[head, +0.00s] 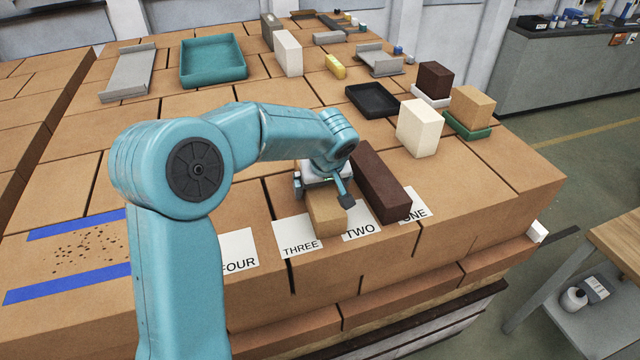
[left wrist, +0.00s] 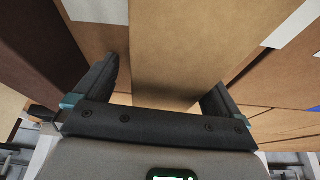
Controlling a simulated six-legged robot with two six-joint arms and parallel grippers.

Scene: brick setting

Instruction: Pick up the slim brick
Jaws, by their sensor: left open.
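A slim tan brick (head: 327,215) lies on the brick stack's top by the cards THREE and TWO. My left gripper (head: 321,190) is directly over it, pointing down and open. In the left wrist view the tan brick (left wrist: 195,45) runs between the two open fingers (left wrist: 163,88), with a finger on each side. Whether a finger touches it I cannot tell. My wrist hides its far end in the head view. A long dark brown brick (head: 380,182) lies just to its right, apart from it; it also shows at the left of the wrist view (left wrist: 35,50). My right gripper is not in view.
Cards FOUR (head: 238,250), THREE (head: 297,238), TWO (head: 360,228) and ONE (head: 416,208) line the front edge. A cream block (head: 419,128), a black tray (head: 372,101) and a teal tray (head: 213,60) stand farther back. Blue tape (head: 70,282) marks the left.

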